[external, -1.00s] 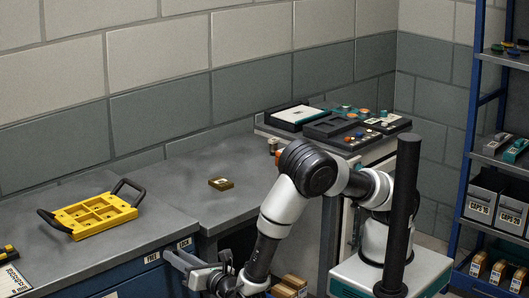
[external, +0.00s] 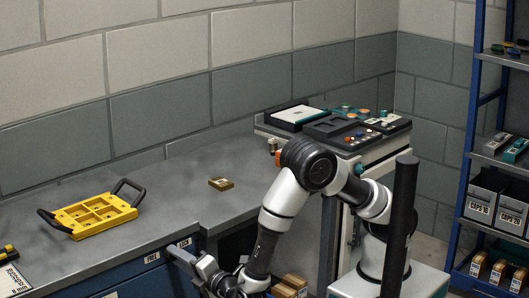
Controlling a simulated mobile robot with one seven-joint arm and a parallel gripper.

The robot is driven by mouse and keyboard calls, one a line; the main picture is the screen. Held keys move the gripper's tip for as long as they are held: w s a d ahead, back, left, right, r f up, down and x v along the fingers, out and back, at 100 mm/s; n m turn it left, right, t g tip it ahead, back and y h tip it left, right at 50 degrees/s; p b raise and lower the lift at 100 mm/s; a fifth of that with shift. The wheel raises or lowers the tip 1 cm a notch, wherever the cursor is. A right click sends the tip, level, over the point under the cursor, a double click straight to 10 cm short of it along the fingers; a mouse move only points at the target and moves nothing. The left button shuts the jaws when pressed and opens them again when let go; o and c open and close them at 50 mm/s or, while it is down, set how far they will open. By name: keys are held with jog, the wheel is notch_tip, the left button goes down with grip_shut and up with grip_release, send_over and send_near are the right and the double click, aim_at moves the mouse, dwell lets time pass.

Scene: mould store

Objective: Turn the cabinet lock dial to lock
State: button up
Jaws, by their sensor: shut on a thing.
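The dark blue cabinet (external: 128,281) is under the grey bench at the lower left. Its front carries a FREE label (external: 152,257) and a LOCK label (external: 184,243) to the right of it. My gripper (external: 180,256) is at the cabinet front, just below the LOCK label, with its fingers pointing at the front. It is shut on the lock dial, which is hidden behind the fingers. I cannot tell which label the dial points to.
A yellow tray with black handles (external: 97,213) and a small brass block (external: 221,183) lie on the bench. A console with coloured knobs (external: 350,128) stands behind my arm. A blue shelf rack (external: 468,150) is at the right.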

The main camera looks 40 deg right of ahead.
jog(key=shift+s+f+m, duration=0.1)
jog(key=shift+m, duration=1.6)
jog(key=o, duration=1)
jog(key=shift+o, duration=0.2)
jog(key=s+p, duration=0.2)
jog(key=s, duration=1.5)
jog(key=shift+s, duration=0.2)
jog(key=shift+w, duration=0.1)
